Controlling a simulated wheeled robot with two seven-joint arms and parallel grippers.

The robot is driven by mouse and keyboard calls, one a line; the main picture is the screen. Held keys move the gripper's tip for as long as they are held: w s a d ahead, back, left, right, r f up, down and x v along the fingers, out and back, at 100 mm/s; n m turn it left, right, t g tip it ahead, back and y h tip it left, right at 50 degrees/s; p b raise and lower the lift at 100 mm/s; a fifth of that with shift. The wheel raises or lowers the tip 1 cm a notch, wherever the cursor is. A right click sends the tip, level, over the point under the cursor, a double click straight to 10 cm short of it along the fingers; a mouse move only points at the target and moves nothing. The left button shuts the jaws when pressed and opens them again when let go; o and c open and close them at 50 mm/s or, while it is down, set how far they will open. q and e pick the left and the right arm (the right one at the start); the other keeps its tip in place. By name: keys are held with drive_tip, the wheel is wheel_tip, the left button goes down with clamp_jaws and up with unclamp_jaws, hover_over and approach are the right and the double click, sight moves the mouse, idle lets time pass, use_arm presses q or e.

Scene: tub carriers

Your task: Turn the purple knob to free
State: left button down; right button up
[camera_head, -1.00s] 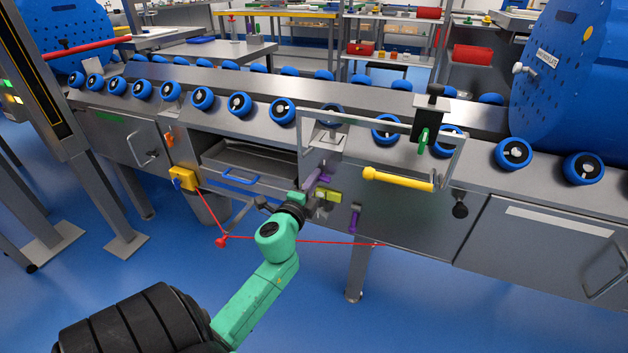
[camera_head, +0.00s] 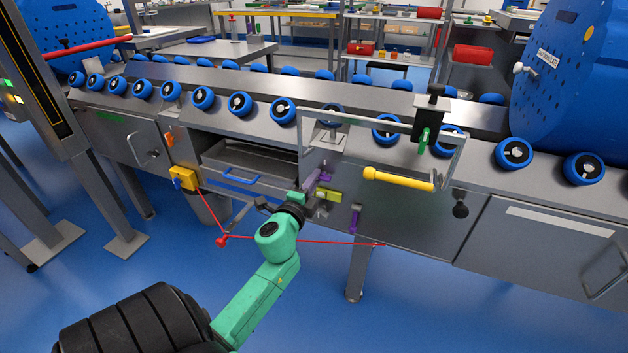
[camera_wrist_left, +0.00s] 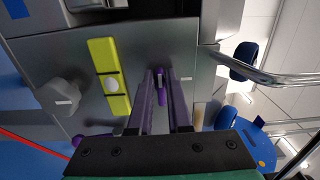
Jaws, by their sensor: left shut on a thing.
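The purple knob (camera_head: 324,179) is on the grey front panel below the conveyor, left of the yellow handle bar. In the left wrist view the purple knob (camera_wrist_left: 160,83) shows between the two long fingers. My left gripper (camera_head: 311,190) reaches it from the lower left on a green arm. In the left wrist view the left gripper (camera_wrist_left: 160,90) is shut on the knob; its fingers hide part of it. My right gripper is not in view.
A yellow-green block (camera_head: 329,195) sits beside the knob, also in the left wrist view (camera_wrist_left: 109,75). A grey knob (camera_wrist_left: 58,97) is left of it. A second purple handle (camera_head: 354,219) hangs at right. A red cord (camera_head: 330,242) runs below. A yellow bar (camera_head: 398,179) is at right.

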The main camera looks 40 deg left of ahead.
use_arm(q)
drive_tip(key=c, duration=0.9)
unclamp_jaws()
drive_tip(key=shift+d+f, duration=0.15)
drive_tip(key=shift+f, duration=0.1)
drive_tip(key=shift+o, duration=0.2)
drive_tip(key=shift+r, duration=0.1)
drive_tip(key=b+v, duration=0.1)
drive_tip(key=v, duration=1.3)
drive_tip(key=shift+s+b, duration=0.25)
drive_tip(key=shift+b, duration=0.05)
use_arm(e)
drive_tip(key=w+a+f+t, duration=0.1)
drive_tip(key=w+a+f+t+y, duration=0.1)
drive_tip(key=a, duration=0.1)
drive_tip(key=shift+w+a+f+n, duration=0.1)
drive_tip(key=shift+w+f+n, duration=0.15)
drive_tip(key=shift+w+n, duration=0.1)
use_arm(q)
drive_tip(key=shift+d, duration=0.1)
